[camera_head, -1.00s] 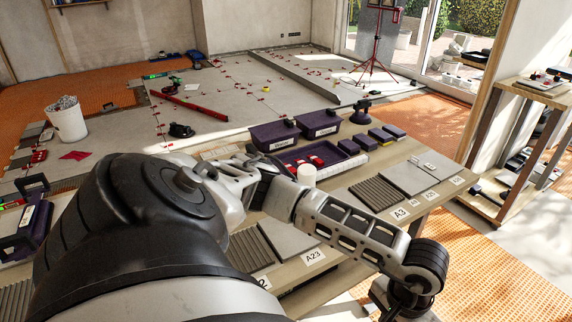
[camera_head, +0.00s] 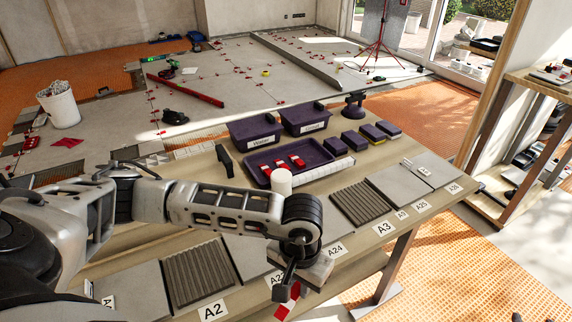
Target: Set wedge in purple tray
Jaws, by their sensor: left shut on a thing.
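My left arm reaches across from the left, in front of the tray. My left gripper (camera_head: 289,292) points down at the bench's front edge, nearer to me than the tray and apart from it. It is shut on a red wedge (camera_head: 284,308), which shows partly below the fingers beside a pale patch. My right gripper is not in view.
Two purple bins (camera_head: 254,131) stand behind the tray. Grey tiles (camera_head: 397,190) and ribbed tiles (camera_head: 360,203) with labels line the bench front.

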